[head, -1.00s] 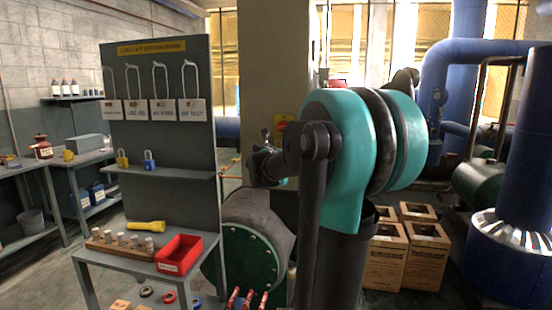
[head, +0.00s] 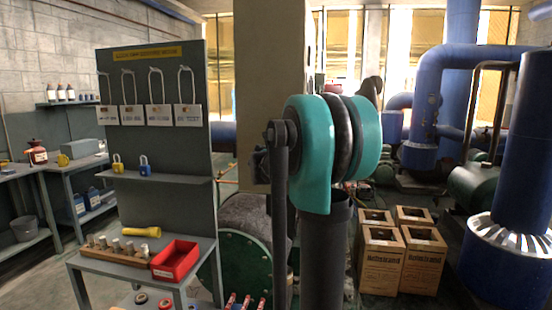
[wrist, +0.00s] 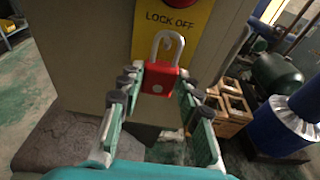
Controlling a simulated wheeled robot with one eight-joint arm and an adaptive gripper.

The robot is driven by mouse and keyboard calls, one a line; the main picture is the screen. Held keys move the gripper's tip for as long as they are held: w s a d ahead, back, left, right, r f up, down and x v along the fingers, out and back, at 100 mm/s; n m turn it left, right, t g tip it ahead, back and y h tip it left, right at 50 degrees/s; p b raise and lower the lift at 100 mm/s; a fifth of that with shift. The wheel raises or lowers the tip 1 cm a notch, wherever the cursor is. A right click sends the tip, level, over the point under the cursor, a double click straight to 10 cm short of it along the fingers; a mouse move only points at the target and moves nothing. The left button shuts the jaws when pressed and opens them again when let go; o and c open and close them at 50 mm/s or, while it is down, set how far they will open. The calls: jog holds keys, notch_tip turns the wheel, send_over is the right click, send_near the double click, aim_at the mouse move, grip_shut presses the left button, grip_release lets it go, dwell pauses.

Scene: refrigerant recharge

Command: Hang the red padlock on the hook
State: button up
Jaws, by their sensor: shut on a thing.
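The red padlock (wrist: 160,79) is upright in the wrist view, its grey shackle (wrist: 167,46) on top. My gripper (wrist: 160,86) is shut on its body, one finger on each side. Behind the padlock is a yellow "LOCK OFF" plate (wrist: 172,20) on a grey-beige pillar. The shackle overlaps the plate in the picture; a small pale shape shows inside its loop, and I cannot tell whether it is the hook or whether they touch. In the head view my arm hides the gripper and the padlock.
A grey board (head: 160,90) at left carries hanging tags. A yellow padlock (head: 118,163) and a blue padlock (head: 145,165) sit on its shelf. A red bin (head: 176,261) is below. Cardboard boxes (head: 381,262) and blue pipes (head: 432,110) stand at right.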

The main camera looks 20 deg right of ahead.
jog(key=shift+r+x, duration=0.1)
jog(key=shift+x, duration=0.55)
jog(key=shift+r+x, duration=0.15)
jog(key=shift+x, duration=0.55)
jog(key=shift+f, duration=0.5)
jog(key=o, duration=1.1)
